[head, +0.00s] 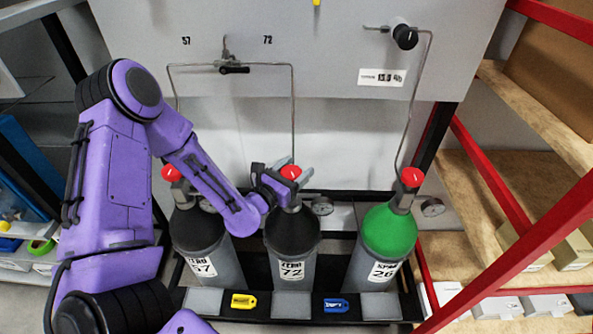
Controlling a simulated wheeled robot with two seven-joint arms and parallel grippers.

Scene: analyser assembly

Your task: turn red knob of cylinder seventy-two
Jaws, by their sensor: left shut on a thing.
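Cylinder seventy-two (291,250) stands upright in the middle of the rack, grey with a black shoulder and a label reading 72. Its red knob (290,172) sits on top. My left gripper (288,175) reaches in from the left and is shut on the red knob, with its fingers at the knob's sides. The lower part of the knob and the valve are partly hidden by the gripper. My right gripper is not in view.
Cylinder 57 (201,240) with a red knob (171,173) stands left, partly behind my arm. Thin pipes run up the grey panel (330,40). Yellow and blue tags (243,301) lie at the rack front. Red-framed shelves (520,200) stand right.

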